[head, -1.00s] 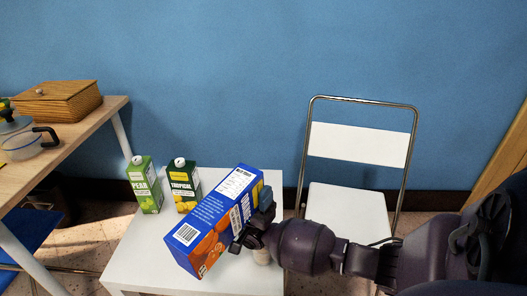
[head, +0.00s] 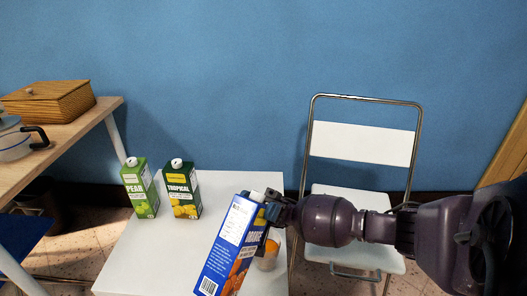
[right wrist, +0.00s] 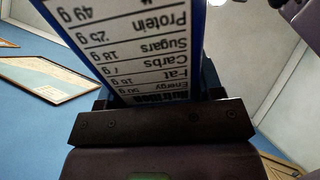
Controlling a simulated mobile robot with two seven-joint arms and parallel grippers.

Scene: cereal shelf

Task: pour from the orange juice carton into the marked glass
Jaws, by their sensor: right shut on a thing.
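My right gripper (head: 270,222) is shut on the blue orange juice carton (head: 226,253), near its top. The carton leans, with its white cap at the upper right and its base toward the lower left. In the right wrist view the carton's nutrition panel (right wrist: 135,45) fills the space between the fingers. A clear glass (head: 266,264) stands on the white table just right of the carton, below the gripper and partly hidden. An orange patch shows at the glass; I cannot tell whether it is juice or a mark. My left gripper is not in view.
A green pear carton (head: 140,190) and a dark green tropical carton (head: 182,192) stand on the white table (head: 150,262) at left. A white folding chair (head: 357,145) stands at right.

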